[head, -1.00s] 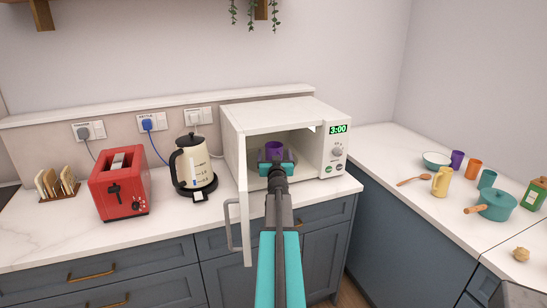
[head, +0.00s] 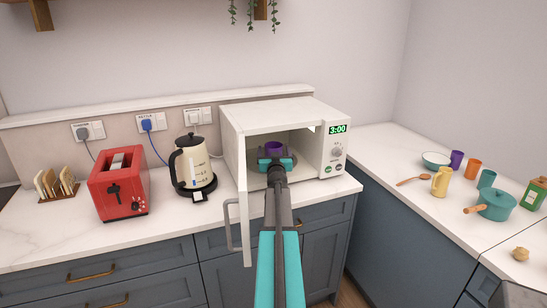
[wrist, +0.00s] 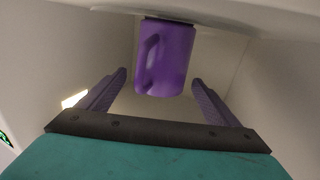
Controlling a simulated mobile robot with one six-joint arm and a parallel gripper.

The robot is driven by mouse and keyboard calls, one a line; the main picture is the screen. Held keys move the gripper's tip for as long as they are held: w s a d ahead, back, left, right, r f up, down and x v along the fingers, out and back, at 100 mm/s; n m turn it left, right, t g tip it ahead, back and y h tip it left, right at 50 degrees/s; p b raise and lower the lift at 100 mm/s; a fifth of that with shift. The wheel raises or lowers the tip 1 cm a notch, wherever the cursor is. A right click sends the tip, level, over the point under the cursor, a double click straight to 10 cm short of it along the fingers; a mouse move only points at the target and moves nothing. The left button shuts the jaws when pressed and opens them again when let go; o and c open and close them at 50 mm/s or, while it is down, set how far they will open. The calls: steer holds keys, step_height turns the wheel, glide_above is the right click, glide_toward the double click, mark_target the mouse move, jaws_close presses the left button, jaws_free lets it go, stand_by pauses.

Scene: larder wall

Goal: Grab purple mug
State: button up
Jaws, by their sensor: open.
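A purple mug (head: 273,148) stands inside the open microwave (head: 272,113). In the wrist view the purple mug (wrist: 165,58) shows with its handle on the left, centred between the fingers. My gripper (head: 275,161) reaches through the microwave opening and hides the mug's lower part in the head view. In the wrist view my gripper (wrist: 159,82) is open, with one finger to each side of the mug and a gap on both sides. How far the mug reaches between the fingers is hard to tell. A second purple cup (head: 457,160) stands on the right counter.
The microwave door (head: 244,205) hangs open at the left of the opening, beside my arm. A kettle (head: 192,165) and red toaster (head: 120,184) stand to the left. The right counter holds an orange cup (head: 474,169), yellow jug (head: 440,182) and teal pot (head: 496,205).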

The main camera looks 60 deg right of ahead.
steer(key=shift+x, duration=1.5)
steer(key=c, duration=1.6)
steer(key=shift+o, duration=0.2)
steer(key=shift+a+r+p, duration=0.1)
steer(key=shift+r+p, duration=0.25)
steer(key=shift+r, duration=0.05)
steer(key=shift+s+r, duration=0.1)
steer(key=shift+r, duration=0.05)
steer(key=shift+r+p, duration=2.95)
steer(key=shift+r, duration=0.1)
steer(key=s+a+p, duration=0.3)
steer(key=s+a, duration=0.8)
steer(key=s, duration=0.4)
steer(key=shift+s+a, duration=0.3)
steer(key=shift+s, duration=0.05)
